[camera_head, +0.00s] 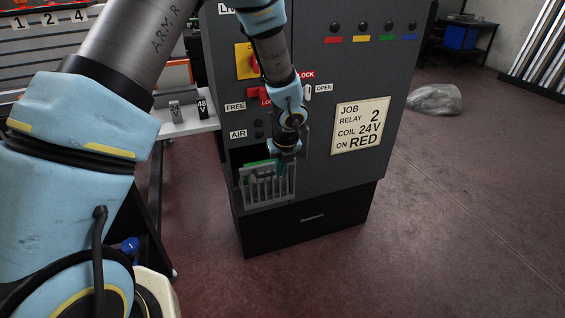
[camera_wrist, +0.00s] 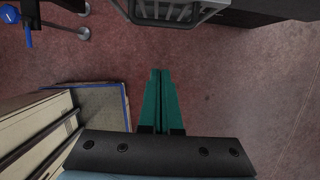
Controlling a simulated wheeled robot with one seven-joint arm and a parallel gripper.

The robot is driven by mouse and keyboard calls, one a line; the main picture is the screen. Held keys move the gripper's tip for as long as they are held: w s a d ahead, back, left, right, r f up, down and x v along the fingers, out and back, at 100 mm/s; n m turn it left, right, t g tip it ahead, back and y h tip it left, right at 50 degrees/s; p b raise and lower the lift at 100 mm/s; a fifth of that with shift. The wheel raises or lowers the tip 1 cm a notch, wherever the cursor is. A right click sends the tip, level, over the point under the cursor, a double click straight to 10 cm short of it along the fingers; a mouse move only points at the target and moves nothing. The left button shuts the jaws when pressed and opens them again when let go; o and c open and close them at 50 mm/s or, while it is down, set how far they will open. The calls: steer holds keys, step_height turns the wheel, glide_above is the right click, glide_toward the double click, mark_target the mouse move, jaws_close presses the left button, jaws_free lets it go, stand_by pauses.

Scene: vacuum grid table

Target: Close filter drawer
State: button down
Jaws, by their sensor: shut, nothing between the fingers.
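The filter drawer (camera_head: 268,188) has a grey slatted front and stands out from a dark opening low in the grey cabinet (camera_head: 300,215). Something green shows inside the drawer's top. My gripper (camera_head: 281,170) is at the drawer's upper right, partly in front of it; I cannot tell whether they touch in this view. In the wrist view my gripper (camera_wrist: 160,72) has its teal fingers together and empty, pointing toward the drawer (camera_wrist: 175,12) at the top edge. A gap of floor shows between the fingertips and the drawer there.
The cabinet carries a red switch (camera_head: 256,60), coloured labels and a job sign (camera_head: 360,125). A shelf (camera_head: 190,127) with small number tags is at left. A box (camera_wrist: 40,130) lies at lower left in the wrist view. The floor right of the cabinet is clear up to a grey rock-like lump (camera_head: 434,99).

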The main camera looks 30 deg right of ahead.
mark_target(264, 175)
steer(key=w+f+p, duration=0.2)
steer(key=w+f, duration=0.3)
steer(key=shift+w+d, duration=0.25)
steer(key=shift+d, duration=0.05)
